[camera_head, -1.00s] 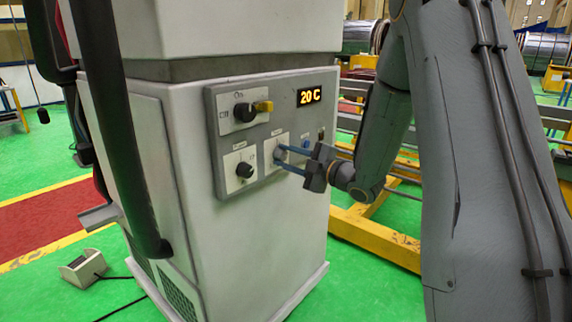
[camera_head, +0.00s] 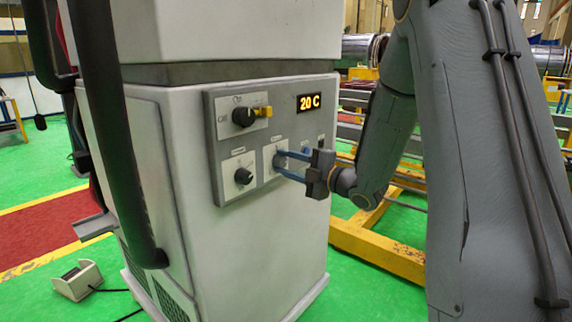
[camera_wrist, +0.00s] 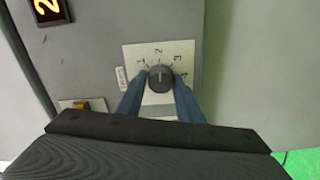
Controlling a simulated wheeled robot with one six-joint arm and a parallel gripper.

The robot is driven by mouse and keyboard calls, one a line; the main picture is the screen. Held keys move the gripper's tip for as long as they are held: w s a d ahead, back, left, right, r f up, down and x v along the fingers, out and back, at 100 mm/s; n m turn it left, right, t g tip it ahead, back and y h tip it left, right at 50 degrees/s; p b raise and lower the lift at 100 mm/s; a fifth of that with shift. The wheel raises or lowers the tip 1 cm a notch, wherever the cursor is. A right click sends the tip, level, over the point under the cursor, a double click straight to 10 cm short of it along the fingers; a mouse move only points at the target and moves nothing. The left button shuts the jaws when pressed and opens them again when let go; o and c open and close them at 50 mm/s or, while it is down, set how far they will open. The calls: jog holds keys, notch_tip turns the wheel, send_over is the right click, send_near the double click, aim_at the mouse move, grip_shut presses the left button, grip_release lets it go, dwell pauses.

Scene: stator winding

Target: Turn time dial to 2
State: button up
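The time dial is a round dark knob (camera_wrist: 161,77) on a white plate marked 1 to 4 in the wrist view. Its pale pointer line points up, toward the 2. My gripper (camera_head: 281,161) is at this dial on the grey control panel (camera_head: 286,104). In the wrist view its two blue fingers (camera_wrist: 161,82) lie close on either side of the knob and appear shut on it. In the head view the fingers hide most of the knob.
A power switch (camera_head: 243,115) with a yellow tag (camera_head: 262,112) sits on the panel's upper left. Another black dial (camera_head: 243,176) is left of my gripper. The display (camera_head: 309,102) reads 20 C. A yellow frame (camera_head: 375,245) stands behind at the right.

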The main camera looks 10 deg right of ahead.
jog(key=o, duration=0.3)
jog(key=shift+d, duration=0.1)
jog(key=b+v, duration=0.1)
jog(key=v, duration=0.6)
jog(key=shift+s+d, duration=0.15)
jog(key=shift+s, duration=0.1)
